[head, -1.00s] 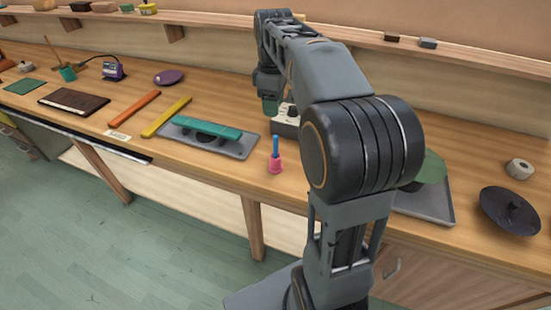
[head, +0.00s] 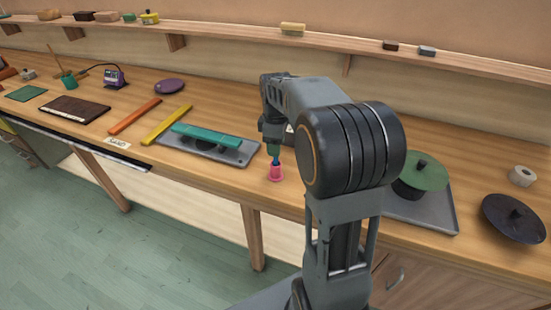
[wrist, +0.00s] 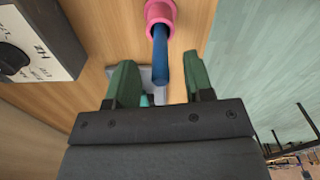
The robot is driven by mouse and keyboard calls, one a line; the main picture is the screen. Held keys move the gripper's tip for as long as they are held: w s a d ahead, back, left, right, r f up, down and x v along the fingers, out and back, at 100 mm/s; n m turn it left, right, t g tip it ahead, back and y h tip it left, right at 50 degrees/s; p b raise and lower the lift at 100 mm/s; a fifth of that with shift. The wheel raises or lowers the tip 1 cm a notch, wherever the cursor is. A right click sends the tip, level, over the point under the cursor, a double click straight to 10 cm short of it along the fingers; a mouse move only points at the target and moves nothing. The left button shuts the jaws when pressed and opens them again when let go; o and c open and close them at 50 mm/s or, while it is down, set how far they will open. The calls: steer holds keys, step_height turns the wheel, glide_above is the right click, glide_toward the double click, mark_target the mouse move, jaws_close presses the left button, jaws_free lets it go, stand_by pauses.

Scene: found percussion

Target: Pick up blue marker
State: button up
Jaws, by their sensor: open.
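The blue marker (wrist: 161,60) stands in a pink holder (head: 276,173) near the front edge of the workbench. In the head view, my gripper (head: 273,150) is right above the holder and hides most of the marker. In the wrist view, the marker's blue shaft sticks out of the pink holder (wrist: 160,12) and points between my two green fingers. My gripper (wrist: 160,85) is open, with a finger on either side of the marker's line and space between them. The fingers do not appear to touch the marker.
A dial box (wrist: 35,40) stands close by. A teal bar (head: 205,136) on a grey tray (head: 244,153) lies just left of the holder. The bench front edge is near.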

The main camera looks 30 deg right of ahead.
steer(key=shift+f, duration=0.85)
jaws_close()
